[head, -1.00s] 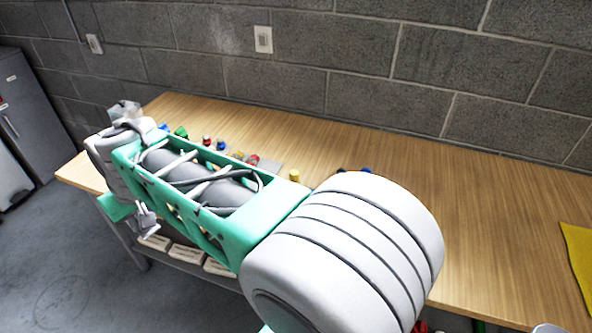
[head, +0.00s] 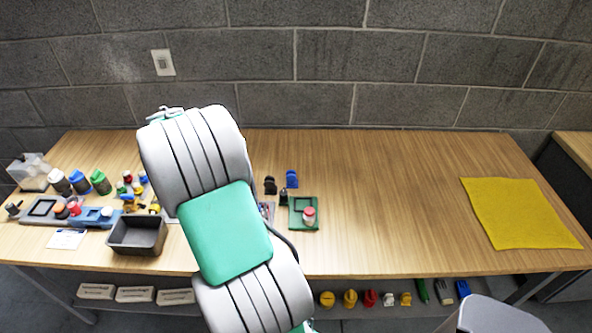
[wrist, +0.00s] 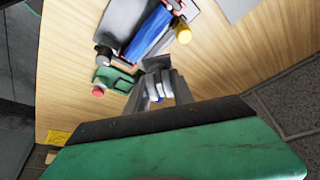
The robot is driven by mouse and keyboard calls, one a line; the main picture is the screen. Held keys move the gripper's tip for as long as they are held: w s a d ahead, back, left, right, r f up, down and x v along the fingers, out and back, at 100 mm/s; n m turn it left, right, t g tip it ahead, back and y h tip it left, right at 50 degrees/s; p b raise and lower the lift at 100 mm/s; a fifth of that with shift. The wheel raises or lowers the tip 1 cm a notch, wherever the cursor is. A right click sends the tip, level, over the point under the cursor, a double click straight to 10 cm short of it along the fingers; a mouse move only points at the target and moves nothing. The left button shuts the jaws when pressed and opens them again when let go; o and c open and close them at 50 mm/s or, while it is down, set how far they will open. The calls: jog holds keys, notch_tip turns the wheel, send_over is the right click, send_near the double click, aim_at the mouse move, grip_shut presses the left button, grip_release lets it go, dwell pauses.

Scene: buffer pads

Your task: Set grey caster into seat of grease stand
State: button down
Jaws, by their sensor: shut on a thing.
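My gripper (wrist: 158,76) shows in the wrist view, its fingers closed on a small dark grey piece, which I take as the grey caster (wrist: 156,63). In the head view my arm hides the gripper and caster. A green stand (head: 297,222) with a red-capped pale jar (head: 309,215) is on the table just right of my arm; it looks like the grease stand, though no label is readable. In the wrist view this green stand (wrist: 122,78) lies left of the fingertips. The caster appears above the table and apart from the stand; its exact height is unclear.
A blue caster (head: 292,179) and a black caster (head: 270,185) stand behind the green stand. A blue body (wrist: 150,35) lies beyond the fingertips. A dark bin (head: 137,235) and several small parts fill the left. The table is clear up to the yellow mat (head: 520,212).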

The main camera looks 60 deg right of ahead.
jog(key=s+d+f+m+g+y+p, duration=0.1)
jog(key=s+d+f+m+g+p, duration=0.1)
jog(key=s+d+m, duration=0.5)
jog(key=s+d+f+m+g+y+p, duration=0.1)
jog(key=s+d+f+m+y, duration=0.2)
jog(key=s+d, duration=0.5)
jog(key=shift+m+h, duration=0.3)
jog(key=shift+h, duration=0.4)
jog(key=f+b, duration=0.1)
jog(key=s+a+f+b, duration=0.1)
jog(key=f, duration=0.1)
jog(key=a+f, duration=0.1)
jog(key=f, duration=0.1)
jog(key=shift+s+a+b, duration=0.2)
jog(key=shift+s+b, duration=0.2)
jog(key=shift+f, duration=0.15)
jog(key=shift+w+a+b, duration=0.1)
jog(key=shift+w+b, duration=0.05)
jog(key=shift+b, duration=0.35)
jog(key=shift+f+b, duration=1.05)
jog(key=shift+f, duration=0.05)
jog(key=c, duration=1)
grip_release()
